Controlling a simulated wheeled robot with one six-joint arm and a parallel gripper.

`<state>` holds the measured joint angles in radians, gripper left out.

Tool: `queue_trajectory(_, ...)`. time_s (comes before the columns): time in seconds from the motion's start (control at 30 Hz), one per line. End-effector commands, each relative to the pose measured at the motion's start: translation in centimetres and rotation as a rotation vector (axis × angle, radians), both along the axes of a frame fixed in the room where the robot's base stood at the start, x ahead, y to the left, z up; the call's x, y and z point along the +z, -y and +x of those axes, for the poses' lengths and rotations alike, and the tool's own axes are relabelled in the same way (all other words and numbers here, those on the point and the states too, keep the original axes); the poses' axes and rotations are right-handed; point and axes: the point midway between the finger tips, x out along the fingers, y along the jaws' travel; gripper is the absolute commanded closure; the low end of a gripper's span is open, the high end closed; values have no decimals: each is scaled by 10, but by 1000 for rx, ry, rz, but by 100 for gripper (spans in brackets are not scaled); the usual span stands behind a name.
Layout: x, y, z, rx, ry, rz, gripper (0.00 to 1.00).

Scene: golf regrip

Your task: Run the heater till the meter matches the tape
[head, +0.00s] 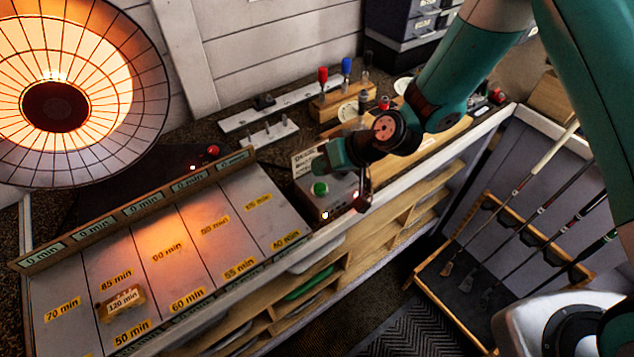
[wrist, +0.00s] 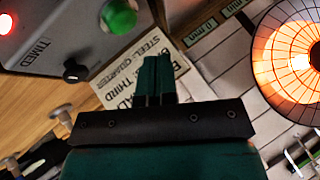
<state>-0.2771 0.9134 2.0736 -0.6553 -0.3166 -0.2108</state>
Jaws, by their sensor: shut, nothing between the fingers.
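The heater (head: 55,95), a round caged lamp, glows orange at upper left; it also shows in the wrist view (wrist: 290,55). Its light falls on a grey board (head: 205,240) with several lanes and yellow minute tapes, such as 90 min (head: 167,252). Pale green labels behind the lanes read 0 min (head: 143,210); I cannot tell which is the meter. A grey control box (head: 335,200) has a green button (head: 320,188), also in the wrist view (wrist: 118,16), and a black knob (wrist: 72,68) beside TIMED. My gripper (head: 319,163) is shut and empty beside the box; its fingers (wrist: 153,78) show over a printed card.
A wooden 120 min block (head: 122,301) lies on the board's left part. The printed card (head: 303,160) stands behind the control box. Red and blue-handled tools (head: 346,68) stand behind. A rack of clubs (head: 500,255) is at right. Shelves lie under the bench front.

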Motion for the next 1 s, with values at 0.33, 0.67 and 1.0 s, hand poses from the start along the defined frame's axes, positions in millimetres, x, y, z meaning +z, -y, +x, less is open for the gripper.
queue_trajectory(0.33,32,0,0,1,-1,0,100)
queue_trajectory(0.67,31,0,0,1,-1,0,100)
queue_trajectory(1.0,31,0,0,1,-1,0,100)
